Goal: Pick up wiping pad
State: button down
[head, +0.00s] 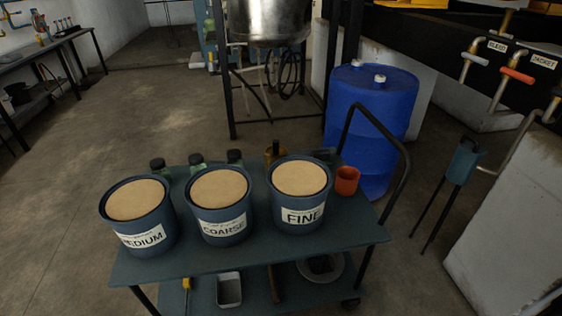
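I cannot pick out a wiping pad for certain. My gripper is not clearly in view.
The dark cart (345,232) also carries buckets labelled COARSE (222,226) and MEDIUM (143,237), dark-capped bottles (196,160) and an orange cup (347,180). A metal tray (229,289) sits below. A blue drum (372,110) stands behind. Floor at left is clear.

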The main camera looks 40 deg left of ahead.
aim_at(324, 156)
jog(key=u, duration=1.4)
jog(key=k, duration=1.3)
jog(key=z, duration=0.5)
jog(key=i, duration=0.85)
jog(key=z, duration=0.45)
jog(key=i, duration=1.25)
jog(key=u, duration=0.9)
jog(key=i, duration=0.7)
jog(key=u, duration=0.5)
